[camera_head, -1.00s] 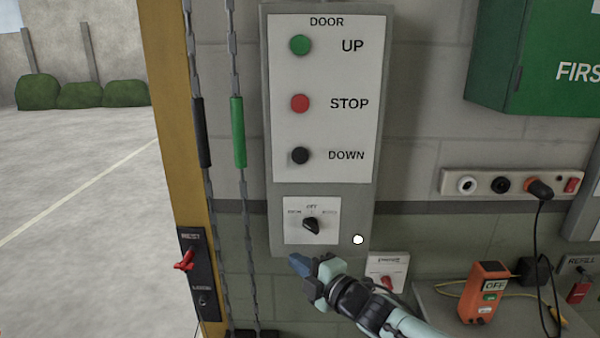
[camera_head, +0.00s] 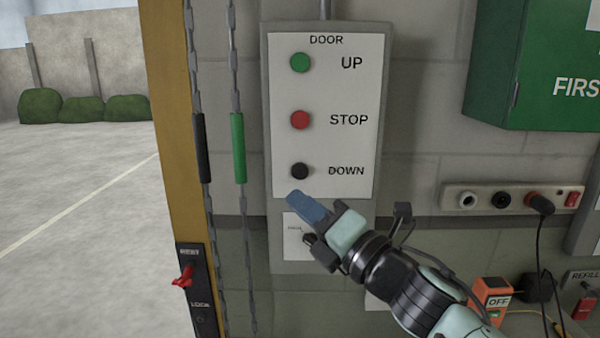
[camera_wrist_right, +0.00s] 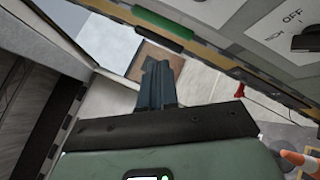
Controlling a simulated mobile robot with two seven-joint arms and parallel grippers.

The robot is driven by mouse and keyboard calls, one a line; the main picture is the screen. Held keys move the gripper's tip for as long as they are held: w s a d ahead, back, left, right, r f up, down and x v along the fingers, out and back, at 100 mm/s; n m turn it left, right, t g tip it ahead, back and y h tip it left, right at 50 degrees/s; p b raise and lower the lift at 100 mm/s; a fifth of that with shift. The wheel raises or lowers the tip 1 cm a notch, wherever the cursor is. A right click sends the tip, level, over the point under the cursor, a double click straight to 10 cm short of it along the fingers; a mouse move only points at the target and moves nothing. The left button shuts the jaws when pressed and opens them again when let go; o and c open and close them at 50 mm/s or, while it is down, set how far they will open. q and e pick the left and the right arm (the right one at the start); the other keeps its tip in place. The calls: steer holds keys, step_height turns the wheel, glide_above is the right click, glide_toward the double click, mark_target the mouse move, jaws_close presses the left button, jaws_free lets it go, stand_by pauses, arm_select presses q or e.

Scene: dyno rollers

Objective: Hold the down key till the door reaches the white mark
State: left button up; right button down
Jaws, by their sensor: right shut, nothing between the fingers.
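The door control panel (camera_head: 340,90) is on the wall, with a green UP button (camera_head: 300,62), a red STOP button (camera_head: 300,119) and a black DOWN button (camera_head: 300,171). My right gripper (camera_head: 293,199) is shut and empty. Its tips are just below the DOWN button in the head view; I cannot tell whether they touch the panel. In the right wrist view the shut fingers (camera_wrist_right: 158,82) point away from the camera, and the DOWN button does not show. The door itself and the white mark cannot be made out. My left gripper is not in view.
Chains with a black sleeve (camera_head: 201,148) and a green sleeve (camera_head: 238,148) hang left of the panel. A red-handled switch (camera_head: 184,277) is on the yellow post. A socket strip (camera_head: 480,199) and green first aid box (camera_head: 540,65) are on the right wall.

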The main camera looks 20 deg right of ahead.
mark_target(300, 171)
steer(key=shift+w, duration=0.1)
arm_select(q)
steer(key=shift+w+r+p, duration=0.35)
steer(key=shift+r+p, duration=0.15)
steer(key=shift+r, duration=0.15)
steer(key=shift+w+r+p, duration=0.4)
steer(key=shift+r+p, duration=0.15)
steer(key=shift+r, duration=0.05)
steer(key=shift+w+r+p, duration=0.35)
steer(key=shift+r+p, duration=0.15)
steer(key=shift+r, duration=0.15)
arm_select(e)
steer(key=shift+w+d, duration=0.4)
steer(key=shift+w, duration=1)
steer(key=shift+w+d, duration=0.4)
steer(key=shift+w, duration=1)
steer(key=shift+w+d, duration=0.4)
steer(key=shift+w, duration=1)
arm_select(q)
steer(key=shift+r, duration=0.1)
arm_select(e)
steer(key=shift+w, duration=0.1)
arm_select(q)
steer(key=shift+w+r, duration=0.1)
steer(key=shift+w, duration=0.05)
arm_select(e)
steer(key=shift+w+d, duration=0.15)
steer(key=shift+w, duration=0.15)
